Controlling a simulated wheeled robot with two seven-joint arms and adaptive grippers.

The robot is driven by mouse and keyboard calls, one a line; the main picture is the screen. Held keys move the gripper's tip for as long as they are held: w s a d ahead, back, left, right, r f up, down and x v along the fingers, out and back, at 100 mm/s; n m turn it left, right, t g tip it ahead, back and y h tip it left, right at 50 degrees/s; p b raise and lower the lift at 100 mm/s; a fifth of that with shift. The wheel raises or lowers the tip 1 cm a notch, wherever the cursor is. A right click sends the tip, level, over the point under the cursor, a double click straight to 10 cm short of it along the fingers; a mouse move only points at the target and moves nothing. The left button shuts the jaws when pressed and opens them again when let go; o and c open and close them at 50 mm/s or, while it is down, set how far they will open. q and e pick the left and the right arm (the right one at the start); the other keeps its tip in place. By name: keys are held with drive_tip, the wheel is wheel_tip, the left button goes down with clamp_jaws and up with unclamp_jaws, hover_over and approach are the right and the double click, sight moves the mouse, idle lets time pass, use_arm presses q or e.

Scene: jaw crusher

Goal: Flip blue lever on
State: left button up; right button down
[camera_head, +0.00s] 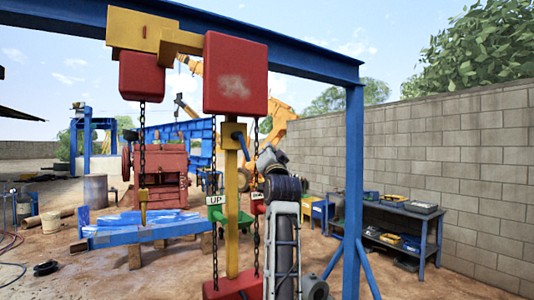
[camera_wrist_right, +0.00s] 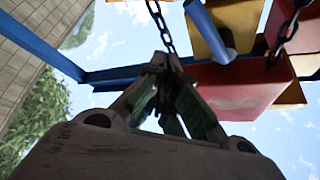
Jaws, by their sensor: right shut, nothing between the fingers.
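The blue lever (camera_head: 238,134) sits near the top of a yellow post (camera_head: 231,200), just under a large red block. In the right wrist view a blue rod (camera_wrist_right: 207,28), which looks like this lever, points down beside a yellow part, above and right of the fingertips. My right gripper (camera_head: 266,154) is raised right of the post, a little lower than the lever, and apart from it in the picture. In the right wrist view the fingers (camera_wrist_right: 168,62) come together at the tips, shut and empty, with a chain passing behind them. My left gripper is not in view.
Chains (camera_head: 257,240) hang close to my right arm. A red block (camera_head: 235,80) hangs above from a blue beam (camera_head: 300,63). A blue upright (camera_head: 353,180) stands right.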

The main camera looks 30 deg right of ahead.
drive_tip(key=s+a+f+b, duration=0.1)
drive_tip(key=s+a+b, duration=0.1)
drive_tip(key=s, duration=0.4)
drive_tip(key=shift+s+a, duration=0.25)
drive_tip(key=shift+a, duration=0.15)
drive_tip(key=shift+f, duration=0.15)
